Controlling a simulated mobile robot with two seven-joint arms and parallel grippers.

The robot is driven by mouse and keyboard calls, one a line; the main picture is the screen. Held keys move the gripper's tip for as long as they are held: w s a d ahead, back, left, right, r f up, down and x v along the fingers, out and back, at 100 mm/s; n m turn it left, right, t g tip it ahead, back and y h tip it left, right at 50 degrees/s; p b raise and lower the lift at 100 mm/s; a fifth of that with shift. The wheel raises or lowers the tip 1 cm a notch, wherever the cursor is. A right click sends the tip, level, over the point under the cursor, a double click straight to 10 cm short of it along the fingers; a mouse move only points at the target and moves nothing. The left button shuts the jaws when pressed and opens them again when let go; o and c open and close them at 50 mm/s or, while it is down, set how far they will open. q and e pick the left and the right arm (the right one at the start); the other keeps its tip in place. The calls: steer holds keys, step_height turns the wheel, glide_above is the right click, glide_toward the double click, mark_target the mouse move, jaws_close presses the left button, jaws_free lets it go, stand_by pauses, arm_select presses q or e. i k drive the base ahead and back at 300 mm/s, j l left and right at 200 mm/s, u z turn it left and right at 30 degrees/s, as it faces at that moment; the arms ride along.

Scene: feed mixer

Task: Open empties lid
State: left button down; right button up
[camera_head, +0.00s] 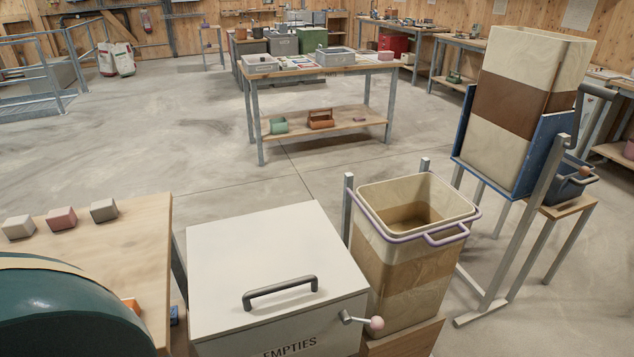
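The empties box is a pale grey bin at the bottom centre, with "EMPTIES" (290,347) lettered on its front, partly cut off by the frame edge. Its flat lid (255,250) lies closed on top. A dark grey bar handle (280,291) stands on the lid near its front edge. A short metal lever with a pinkish ball knob (376,323) sticks out at the box's front right corner. Neither of my grippers shows in this view.
A tall open bin (405,265) with a purple rim handle stands close to the box's right. A wooden table (110,240) with several small blocks and a dark green drum (60,310) are at left. A striped hopper (510,110) stands right.

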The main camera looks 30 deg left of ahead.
mark_target(247, 271)
steer(key=u, duration=1.4)
